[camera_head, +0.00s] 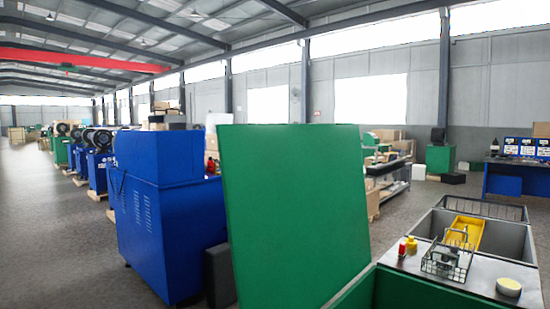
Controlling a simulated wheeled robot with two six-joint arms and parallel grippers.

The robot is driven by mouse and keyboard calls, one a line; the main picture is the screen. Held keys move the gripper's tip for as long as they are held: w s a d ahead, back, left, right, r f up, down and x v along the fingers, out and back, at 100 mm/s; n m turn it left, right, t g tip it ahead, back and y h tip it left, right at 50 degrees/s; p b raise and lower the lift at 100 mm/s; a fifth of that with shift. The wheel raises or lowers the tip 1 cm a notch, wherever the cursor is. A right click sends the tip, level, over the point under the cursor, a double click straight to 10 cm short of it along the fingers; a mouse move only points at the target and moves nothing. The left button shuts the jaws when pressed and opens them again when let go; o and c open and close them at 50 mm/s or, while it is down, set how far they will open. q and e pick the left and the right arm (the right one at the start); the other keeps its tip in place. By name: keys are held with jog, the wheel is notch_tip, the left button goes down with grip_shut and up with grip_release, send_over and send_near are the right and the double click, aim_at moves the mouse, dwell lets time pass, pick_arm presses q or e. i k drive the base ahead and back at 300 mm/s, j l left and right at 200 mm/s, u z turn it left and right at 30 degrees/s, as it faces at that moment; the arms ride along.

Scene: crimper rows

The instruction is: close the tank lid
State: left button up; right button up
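A large flat green panel, which looks like the tank lid (295,215), stands open and nearly upright in the middle of the view, leaning a little. Green walls that look like the tank (356,292) show at the bottom, just right of the lid's lower edge. The lower part of the tank is cut off by the frame, and its inside is mostly out of sight. I cannot see how the lid joins the tank. Neither of my grippers is in view.
Right of the tank is a steel worktop (415,268) with a wire basket (445,262), a yellow tray (465,233), small red and yellow containers (402,247) and a pale bowl (508,287). A blue machine (165,225) stands left of the lid. Open floor (50,230) lies at the far left.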

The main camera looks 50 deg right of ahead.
aim_at(294, 198)
jog(key=i+z, duration=0.45)
jog(key=i+j+z, duration=0.3)
jog(key=i+z, duration=0.15)
jog(key=i+j+z, duration=0.6)
jog(key=z, duration=0.3)
jog(key=i+j+z, duration=0.25)
jog(key=z, duration=0.25)
jog(key=i+j+z, duration=0.25)
jog(key=z, duration=0.2)
jog(key=i+j+z, duration=0.1)
jog(key=j+z, duration=0.35)
